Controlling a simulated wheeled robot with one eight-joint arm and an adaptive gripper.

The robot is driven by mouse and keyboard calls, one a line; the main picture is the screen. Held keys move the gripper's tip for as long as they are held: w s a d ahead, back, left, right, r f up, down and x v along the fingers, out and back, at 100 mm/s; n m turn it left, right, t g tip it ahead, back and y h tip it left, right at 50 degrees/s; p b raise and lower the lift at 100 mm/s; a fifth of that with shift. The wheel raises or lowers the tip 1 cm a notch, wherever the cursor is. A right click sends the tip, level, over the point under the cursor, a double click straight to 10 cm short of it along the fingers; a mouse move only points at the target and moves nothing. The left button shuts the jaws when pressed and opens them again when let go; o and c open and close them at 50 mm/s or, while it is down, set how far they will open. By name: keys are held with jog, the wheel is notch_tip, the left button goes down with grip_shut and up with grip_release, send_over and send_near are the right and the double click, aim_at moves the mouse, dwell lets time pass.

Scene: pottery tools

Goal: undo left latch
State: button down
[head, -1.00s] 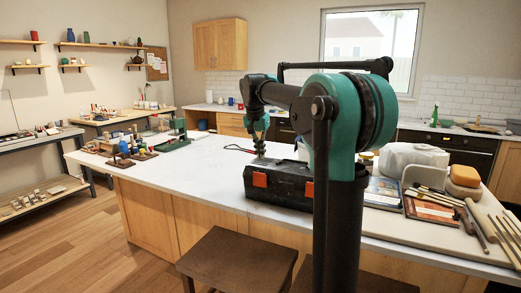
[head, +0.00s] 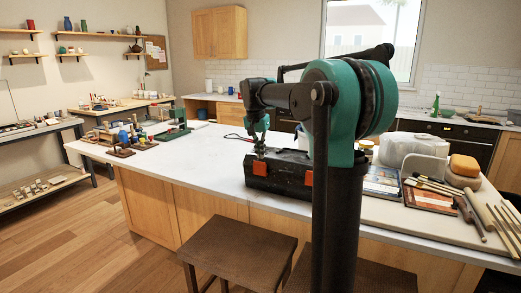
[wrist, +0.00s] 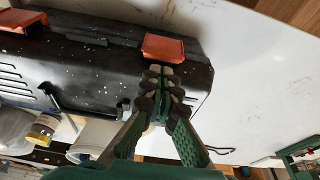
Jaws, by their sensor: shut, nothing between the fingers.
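A black toolbox (head: 284,182) stands on the white counter, with two orange latches on its front. The left latch (head: 259,168) is just below my gripper (head: 260,154) in the head view. In the wrist view the left latch (wrist: 164,47) lies right at the tips of my gripper (wrist: 165,72), which is shut and empty. I cannot tell whether the fingertips touch the latch or whether it is fastened. The right latch (head: 309,178) is partly beside my arm in the head view; it also shows at the wrist view's upper left (wrist: 20,19).
Books (head: 383,181), wooden tools and a sponge (head: 464,165) lie to the right. Stools (head: 240,240) stand in front. Jars (wrist: 42,130) are behind the toolbox.

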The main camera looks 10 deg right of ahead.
jog(key=shift+f, duration=0.6)
jog(key=shift+s+a+f, duration=0.1)
jog(key=shift+s+f, duration=0.05)
jog(key=shift+f, duration=0.15)
jog(key=shift+s+a, duration=0.45)
jog(key=shift+s, duration=0.2)
jog(key=shift+s+a+f, duration=1.05)
jog(key=shift+s+f, duration=0.05)
jog(key=shift+s, duration=0.4)
jog(key=v, duration=0.8)
jog(key=shift+r, duration=0.15)
